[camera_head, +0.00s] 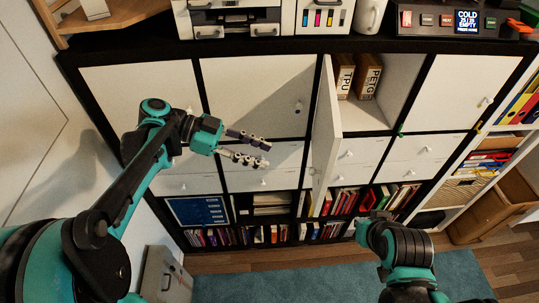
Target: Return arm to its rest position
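My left gripper (255,150) is in front of the shelf unit's white doors, left of the open door. Its two dark fingers are apart with nothing between them, so it is open and empty. My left arm (130,185) comes in from the lower left and is stretched forward. My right arm (400,247) shows at the lower right, low in front of the shelf unit. Its gripper cannot be clearly made out at the far end of the teal and black links.
A white cabinet door (325,125) stands open towards me, right of my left gripper. Inside are two brown boxes, TPU (345,76) and PETG (369,78). A printer (235,18) stands on top. A wooden crate (495,205) is at right. The blue rug (300,285) looks clear.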

